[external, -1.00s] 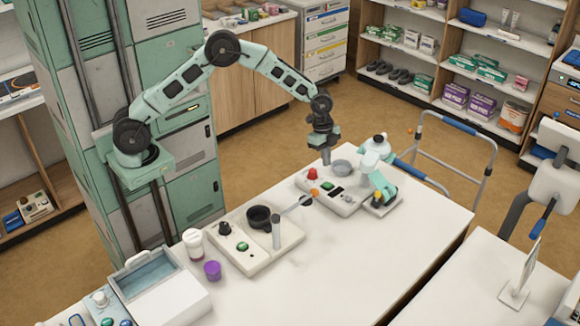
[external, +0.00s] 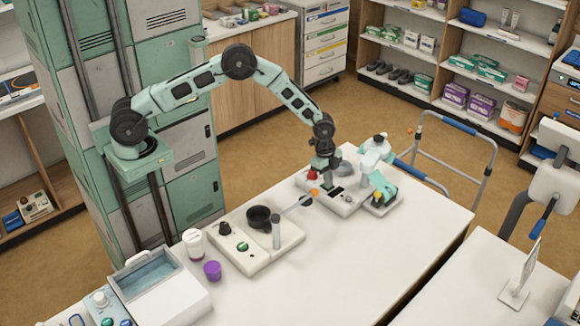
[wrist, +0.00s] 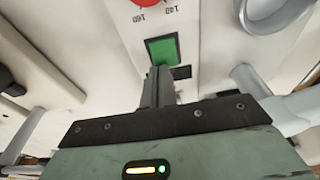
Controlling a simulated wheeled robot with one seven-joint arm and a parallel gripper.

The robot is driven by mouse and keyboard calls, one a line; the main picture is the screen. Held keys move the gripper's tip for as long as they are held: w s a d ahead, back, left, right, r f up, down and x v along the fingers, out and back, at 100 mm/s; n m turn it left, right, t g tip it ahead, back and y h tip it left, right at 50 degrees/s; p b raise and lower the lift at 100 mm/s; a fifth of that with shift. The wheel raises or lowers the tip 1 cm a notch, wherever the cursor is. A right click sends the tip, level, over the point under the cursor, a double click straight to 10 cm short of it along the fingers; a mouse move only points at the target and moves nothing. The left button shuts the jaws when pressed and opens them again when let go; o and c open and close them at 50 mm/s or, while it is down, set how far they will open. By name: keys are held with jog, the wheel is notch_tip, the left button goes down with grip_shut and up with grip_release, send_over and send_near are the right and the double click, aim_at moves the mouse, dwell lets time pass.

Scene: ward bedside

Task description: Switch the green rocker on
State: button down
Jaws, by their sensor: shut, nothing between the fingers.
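The green rocker (wrist: 162,47) is a green rectangle in a dark frame on the white panel, in the upper middle of the wrist view. My gripper (wrist: 159,72) is shut and empty, its fingertips at the rocker's lower edge in that view. I cannot tell whether they touch it. In the external view my gripper (external: 326,184) points down over the white device (external: 347,208) at the table's far side and hides the rocker there.
A red knob (external: 312,174) sits beside my gripper, and a grey bowl (external: 343,167) lies behind it. A teal-and-white apparatus (external: 382,190) stands to the right. A second panel (external: 268,258) with a black knob and green button is nearer. The table's right part is clear.

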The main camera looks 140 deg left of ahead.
aim_at(321, 185)
jog(key=shift+w+f+g+b, duration=0.2)
jog(key=shift+f+g+b, duration=0.2)
jog(key=shift+s, duration=0.1)
jog(key=shift+s+r+p, duration=0.15)
jog(key=shift+s+p, duration=0.15)
jog(key=shift+s, duration=0.55)
jog(key=shift+r, duration=0.1)
jog(key=shift+r, duration=0.35)
notch_tip(321, 185, up, 13)
jog(key=s+b, duration=0.1)
jog(key=shift+s, duration=0.35)
